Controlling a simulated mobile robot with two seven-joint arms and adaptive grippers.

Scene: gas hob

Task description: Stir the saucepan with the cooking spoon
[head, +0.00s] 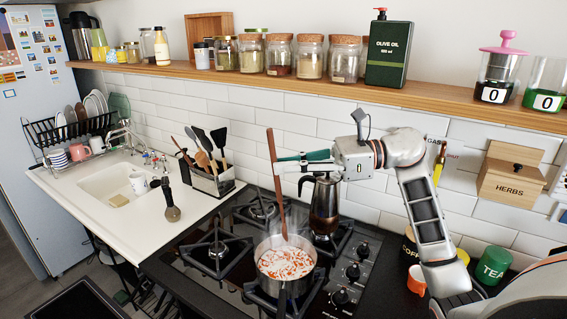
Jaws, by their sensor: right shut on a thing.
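The cooking spoon (279,195) is long, brown and nearly upright, leaning slightly. My right gripper (279,164) reaches in from the right and is shut on the upper part of its handle. The spoon's lower end is at the far side of the saucepan (285,287), and its tip is hidden in the contents. The saucepan is metal, stands on the front right burner and holds a red and white food (286,262). My left gripper is not in view.
A moka pot (324,207) stands on the burner behind the saucepan, close below my right gripper. The hob's knobs (353,271) lie to the right. A utensil holder (208,180) stands left against the tiles; a loaded shelf (420,95) runs above.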

